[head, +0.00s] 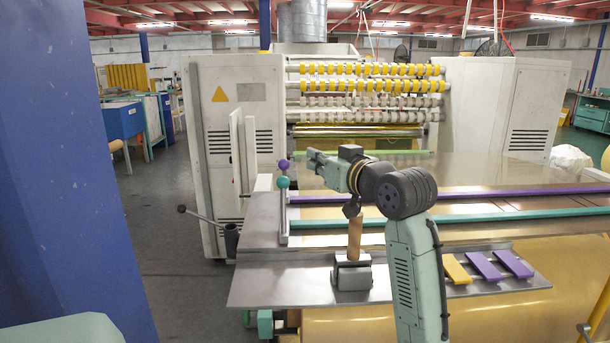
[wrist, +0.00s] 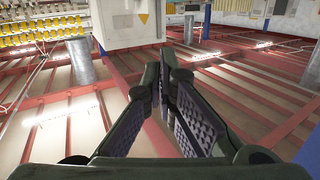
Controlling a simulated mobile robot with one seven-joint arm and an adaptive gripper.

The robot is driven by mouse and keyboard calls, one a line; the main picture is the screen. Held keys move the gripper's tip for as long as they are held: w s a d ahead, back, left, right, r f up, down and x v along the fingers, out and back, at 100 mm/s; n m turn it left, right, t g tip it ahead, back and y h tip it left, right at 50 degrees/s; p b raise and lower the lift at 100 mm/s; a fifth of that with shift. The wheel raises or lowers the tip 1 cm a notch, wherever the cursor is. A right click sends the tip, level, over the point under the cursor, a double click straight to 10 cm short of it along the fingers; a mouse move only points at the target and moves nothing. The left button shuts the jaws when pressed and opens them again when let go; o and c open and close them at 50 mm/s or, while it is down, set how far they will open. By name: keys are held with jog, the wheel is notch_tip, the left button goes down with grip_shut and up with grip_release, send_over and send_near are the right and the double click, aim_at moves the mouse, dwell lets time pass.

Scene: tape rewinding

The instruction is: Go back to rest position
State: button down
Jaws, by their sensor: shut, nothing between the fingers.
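My gripper (head: 318,165) is at the end of my raised arm in the head view. It points to the left, above the steel table (head: 265,290) of the machine. In the wrist view my gripper (wrist: 176,68) shows its two dark fingers drawn together at the tips, with nothing between them. The wrist picture appears upside down, with the red ceiling beams in its lower part.
Levers with a purple knob (head: 284,164) and a teal knob (head: 283,182) stand close to my gripper. A yellow strip (head: 455,269) and purple strips (head: 486,267) lie on the table. The rewinding machine (head: 240,130) is behind. A blue column (head: 60,160) stands at left.

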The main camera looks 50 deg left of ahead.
jog(key=shift+d+r, duration=0.55)
jog(key=shift+d, duration=0.25)
